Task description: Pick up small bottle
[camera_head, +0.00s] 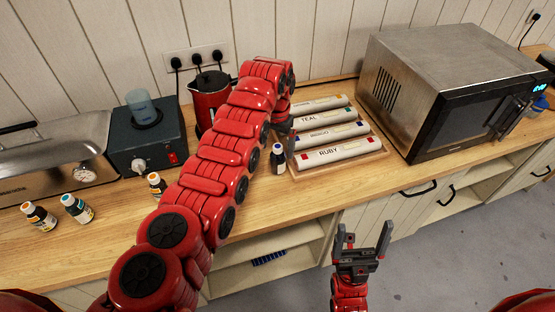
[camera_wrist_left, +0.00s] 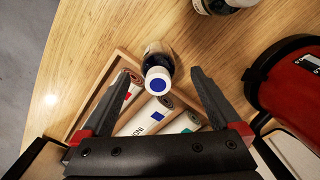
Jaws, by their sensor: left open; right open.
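A small dark bottle (camera_head: 278,160) with a white label stands on the wooden counter, just left of the tray of rolls. My left gripper (camera_head: 287,138) is open and right by this bottle, partly hidden by its own arm. In the left wrist view, the bottle's white cap with a blue dot (camera_wrist_left: 157,81) shows between the two spread fingers (camera_wrist_left: 160,85), with gaps on both sides. Other small bottles stand further left: one with an orange cap (camera_head: 38,216), one with a blue label (camera_head: 77,208) and one near my arm (camera_head: 156,185). My right gripper (camera_head: 362,240) is open and empty in front of the counter.
A wooden tray (camera_head: 341,164) holds several labelled rolls. A microwave (camera_head: 447,85) stands to its right. A red kettle (camera_head: 205,95) is behind my left arm, close to the gripper in the wrist view (camera_wrist_left: 290,85). A dark stirrer box (camera_head: 146,138) stands left.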

